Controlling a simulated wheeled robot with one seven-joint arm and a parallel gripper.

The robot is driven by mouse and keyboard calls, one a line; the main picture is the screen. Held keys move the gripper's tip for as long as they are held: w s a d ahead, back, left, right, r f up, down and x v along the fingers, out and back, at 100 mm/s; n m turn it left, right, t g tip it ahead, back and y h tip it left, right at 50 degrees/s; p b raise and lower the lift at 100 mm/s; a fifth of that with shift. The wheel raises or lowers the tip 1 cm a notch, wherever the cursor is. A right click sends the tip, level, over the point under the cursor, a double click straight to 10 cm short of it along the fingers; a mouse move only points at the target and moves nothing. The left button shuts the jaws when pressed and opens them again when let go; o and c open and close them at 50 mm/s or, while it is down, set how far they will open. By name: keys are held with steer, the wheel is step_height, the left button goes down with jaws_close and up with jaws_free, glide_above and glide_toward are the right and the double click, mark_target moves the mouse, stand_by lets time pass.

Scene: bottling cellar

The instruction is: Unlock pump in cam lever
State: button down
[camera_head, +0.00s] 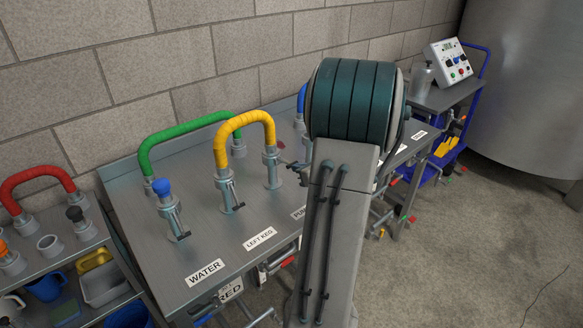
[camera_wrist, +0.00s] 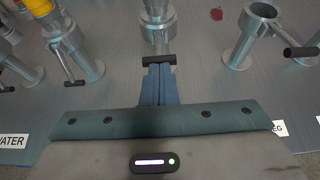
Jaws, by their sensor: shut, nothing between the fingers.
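The cam lever fitting (camera_wrist: 155,30) stands at the top centre of the wrist view. Its lever ends in a black crossbar grip (camera_wrist: 159,59), pointing towards me. My gripper (camera_wrist: 159,72) is shut and empty, its fingertips right at the grip; I cannot tell whether they touch it. A label starting with PU (camera_head: 299,213) is partly hidden, so I cannot confirm which fitting is pump in.
An empty fitting (camera_wrist: 240,50) with a black-gripped lever stands right of the centre one. A green hose (camera_head: 185,132), a fitting with a blue top (camera_head: 163,190) and WATER (camera_head: 206,272) and LEFT KEG (camera_head: 260,239) labels are on the table's left. A shelf with a red hose (camera_head: 38,178) stands further left.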

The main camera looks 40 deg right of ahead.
steer(key=shift+w+r, duration=0.15)
steer(key=shift+r, duration=0.1)
